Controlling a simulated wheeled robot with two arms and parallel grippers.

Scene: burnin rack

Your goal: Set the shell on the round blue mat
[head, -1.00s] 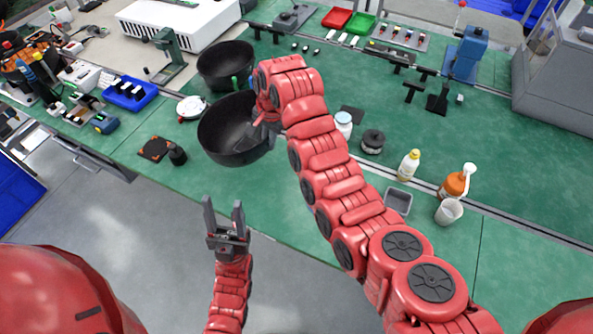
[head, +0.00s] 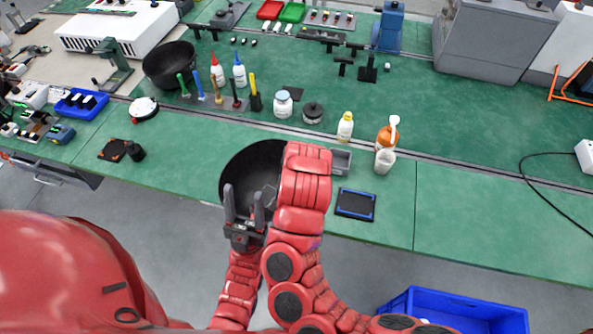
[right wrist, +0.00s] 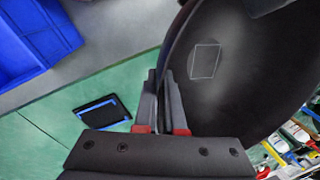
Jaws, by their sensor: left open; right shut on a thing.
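The black bowl-like shell (head: 240,170) hangs in front of the table's near edge in the head view, partly covered by my right arm. In the right wrist view its dark wall (right wrist: 235,85) fills the right side. My right gripper (right wrist: 163,85) is shut on its rim; in the head view the arm hides these fingers. My left gripper (head: 246,205) is open and empty, below the shell in the picture; I cannot tell whether they touch. A second black bowl (head: 168,68) stands at the back left. I see no round blue mat.
A black square pad with blue edges (head: 355,204) lies near the table's front edge, right of the shell. The green table (head: 500,225) is clear at the right front.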

